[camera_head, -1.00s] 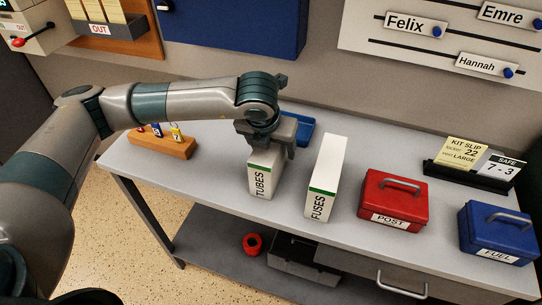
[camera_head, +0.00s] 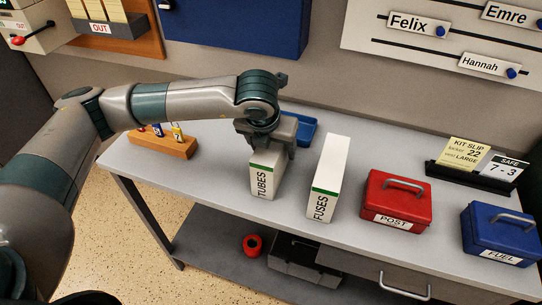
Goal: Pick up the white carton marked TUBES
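The white carton marked TUBES (camera_head: 264,182) stands upright on the grey table, with a green stripe near its top. My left gripper (camera_head: 270,148) is over its top, pointing down, and hides the upper end of the carton. The finger tips are largely hidden by the wrist and the carton, so I cannot tell whether they are closed on it. The carton looks to be resting on the tabletop. My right gripper is not in view.
A similar white carton marked FUSES (camera_head: 325,180) stands just to the right. A blue tray (camera_head: 306,130) lies behind. A red POST box (camera_head: 396,200) and blue FUEL box (camera_head: 500,234) are further right. A wooden key block (camera_head: 165,146) is at left.

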